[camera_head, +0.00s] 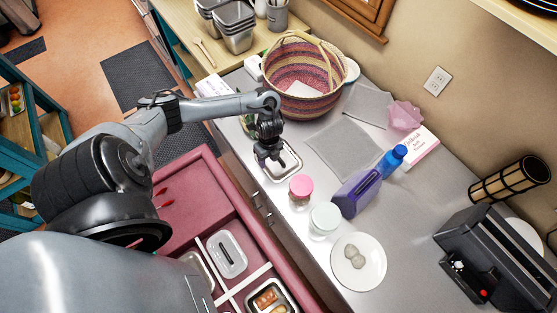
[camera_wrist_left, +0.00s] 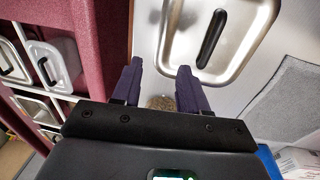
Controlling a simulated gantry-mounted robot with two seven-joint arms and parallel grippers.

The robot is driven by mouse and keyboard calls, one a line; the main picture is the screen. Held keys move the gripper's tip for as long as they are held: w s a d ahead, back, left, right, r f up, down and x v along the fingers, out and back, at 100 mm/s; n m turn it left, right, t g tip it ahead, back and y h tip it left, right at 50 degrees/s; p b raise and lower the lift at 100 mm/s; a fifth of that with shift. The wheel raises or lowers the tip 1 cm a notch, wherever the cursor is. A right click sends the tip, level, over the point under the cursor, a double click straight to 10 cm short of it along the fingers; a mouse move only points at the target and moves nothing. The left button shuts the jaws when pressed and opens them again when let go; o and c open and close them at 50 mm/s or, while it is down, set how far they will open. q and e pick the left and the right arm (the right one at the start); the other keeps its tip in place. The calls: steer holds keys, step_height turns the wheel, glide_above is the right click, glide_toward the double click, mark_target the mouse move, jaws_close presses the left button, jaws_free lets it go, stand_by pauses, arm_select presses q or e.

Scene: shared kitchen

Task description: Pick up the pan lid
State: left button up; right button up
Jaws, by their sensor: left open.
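A metal pan lid (camera_head: 289,166) lies on the grey counter near its front edge, partly hidden by my left gripper in the head view. In the left wrist view the lid (camera_wrist_left: 235,62) is rectangular, with rounded corners and a dark bar handle (camera_wrist_left: 212,38). My left gripper (camera_head: 268,160) is over the lid, pointing down. Its fingers also show in the left wrist view (camera_wrist_left: 160,72), open and with no lid between them. The right fingertip overlaps the lid's near edge; the handle is ahead of it. Contact cannot be told. My right gripper is out of view.
A woven basket (camera_head: 303,78) stands behind. An open pink drawer (camera_head: 193,181) below the counter holds another handled lid (camera_head: 227,254) and containers.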

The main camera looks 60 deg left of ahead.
arm_select(q)
step_height(320, 180, up, 2)
steer(key=r+t, duration=0.1)
glide_above(279, 159)
steer(key=s+a, duration=0.1)
steer(key=s, duration=0.1)
steer(key=shift+y, duration=0.3)
steer(key=f, duration=0.2)
steer(key=w+f, duration=0.1)
steer(key=f, duration=0.1)
steer(key=shift+w+b, duration=0.2)
steer(key=shift+b, duration=0.1)
steer(key=shift+w+f, duration=0.2)
steer(key=shift+f, duration=1.45)
steer(key=shift+w+f, duration=0.2)
steer(key=shift+f, duration=1.45)
jaws_close()
